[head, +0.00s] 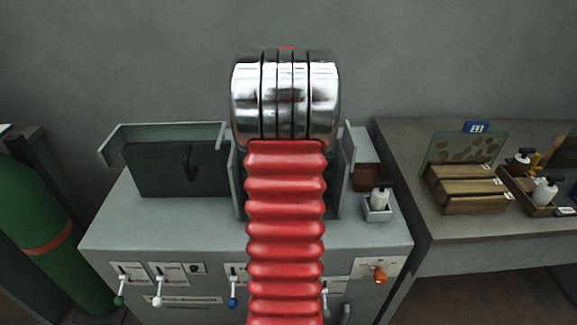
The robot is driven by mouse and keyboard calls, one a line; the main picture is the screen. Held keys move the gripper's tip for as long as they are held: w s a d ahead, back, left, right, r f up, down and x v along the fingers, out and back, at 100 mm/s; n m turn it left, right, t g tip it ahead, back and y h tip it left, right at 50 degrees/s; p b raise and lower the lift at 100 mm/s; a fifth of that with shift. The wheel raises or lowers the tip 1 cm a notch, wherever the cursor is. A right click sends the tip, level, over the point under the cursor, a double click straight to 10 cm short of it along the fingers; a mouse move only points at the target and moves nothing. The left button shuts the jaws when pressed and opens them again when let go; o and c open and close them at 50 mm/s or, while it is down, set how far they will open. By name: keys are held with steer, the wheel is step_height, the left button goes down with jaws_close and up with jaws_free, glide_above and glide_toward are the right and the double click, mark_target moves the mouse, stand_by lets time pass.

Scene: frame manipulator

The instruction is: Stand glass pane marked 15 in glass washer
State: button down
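A glass pane (490,146) with brown spots stands upright behind or in a slotted wooden rack on the right bench. A blue tag (475,128) shows at its top edge; its number is too small to read surely. The grey cabinet (140,238) in the middle appears to be the glass washer. It has an open-topped bay with a dark panel (172,170) at the left and levers on its front. My red ribbed arm with its chrome joint rises in front and hides the middle of the cabinet. My gripper is not visible.
The wooden rack (465,190) stands on the right bench (450,228), beside a box (525,190) with white bottles. Another pane (568,150) is cut off at the right edge. A green cylinder (50,240) stands left.

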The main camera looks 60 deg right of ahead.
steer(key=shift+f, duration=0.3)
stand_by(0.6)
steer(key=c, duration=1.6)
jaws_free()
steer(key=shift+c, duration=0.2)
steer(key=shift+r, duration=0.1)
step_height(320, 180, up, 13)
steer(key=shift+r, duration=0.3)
